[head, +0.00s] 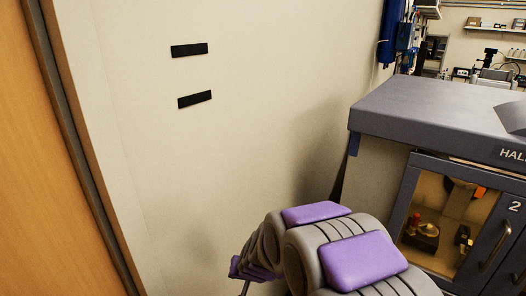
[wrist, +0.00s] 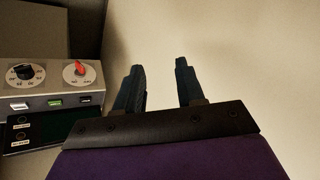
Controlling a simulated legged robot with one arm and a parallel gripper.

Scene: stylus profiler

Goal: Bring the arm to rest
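My arm, grey with purple pads, shows at the bottom of the head view; its end is out of sight there. In the wrist view my gripper (wrist: 162,84) has two dark fingers standing apart with a gap between them. Nothing is between the fingers. Beyond them is a pale plain wall surface (wrist: 238,50).
A control panel (wrist: 52,82) with a black dial (wrist: 23,74), a red knob (wrist: 80,68) and several buttons is left of my gripper. The head view shows a grey cabinet (head: 430,112) with a glass-front door (head: 437,220) at right, and an orange-brown panel (head: 35,170) at left.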

